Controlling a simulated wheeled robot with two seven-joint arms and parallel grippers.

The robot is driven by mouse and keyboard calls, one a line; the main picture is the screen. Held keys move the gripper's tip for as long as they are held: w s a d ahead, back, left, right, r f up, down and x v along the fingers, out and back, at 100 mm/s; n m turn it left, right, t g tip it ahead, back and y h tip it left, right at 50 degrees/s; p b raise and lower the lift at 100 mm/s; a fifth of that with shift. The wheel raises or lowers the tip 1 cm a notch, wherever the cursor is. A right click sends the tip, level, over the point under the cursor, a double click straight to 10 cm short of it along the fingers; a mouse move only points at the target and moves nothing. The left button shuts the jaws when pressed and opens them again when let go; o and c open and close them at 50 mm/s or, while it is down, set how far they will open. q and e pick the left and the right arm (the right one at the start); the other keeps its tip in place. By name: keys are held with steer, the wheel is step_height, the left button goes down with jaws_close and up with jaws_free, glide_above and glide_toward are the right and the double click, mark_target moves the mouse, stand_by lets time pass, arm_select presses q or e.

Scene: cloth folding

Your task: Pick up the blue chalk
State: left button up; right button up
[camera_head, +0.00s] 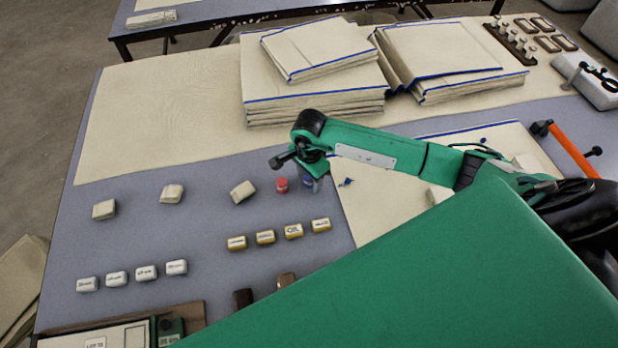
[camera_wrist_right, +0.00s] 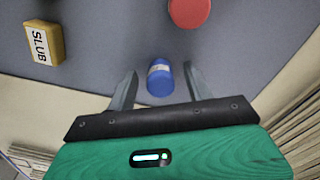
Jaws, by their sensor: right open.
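The blue chalk (camera_wrist_right: 160,80) is a short blue cylinder with a pale label band. In the right wrist view it stands between the two fingers of my right gripper (camera_wrist_right: 158,88). The fingers are open, with a gap on each side of the chalk. In the head view the chalk (camera_head: 308,182) shows partly below my right gripper (camera_head: 312,176), whose wrist hides some of it. A red chalk (camera_wrist_right: 189,11) lies just beyond it, and shows in the head view (camera_head: 282,185) to its left. My left gripper is not in view.
Yellow labelled blocks, one reading SLUB (camera_wrist_right: 44,43), sit nearby, also in the head view (camera_head: 293,231). White labelled blocks (camera_head: 146,272) and beige blocks (camera_head: 172,193) stand left. Folded cloth stacks (camera_head: 315,103) rise behind the arm. Grey table (camera_head: 215,165) is bare between rows.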

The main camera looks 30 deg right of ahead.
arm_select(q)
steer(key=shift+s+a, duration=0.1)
arm_select(e)
steer(key=shift+c, duration=0.4)
steer(key=c, duration=1)
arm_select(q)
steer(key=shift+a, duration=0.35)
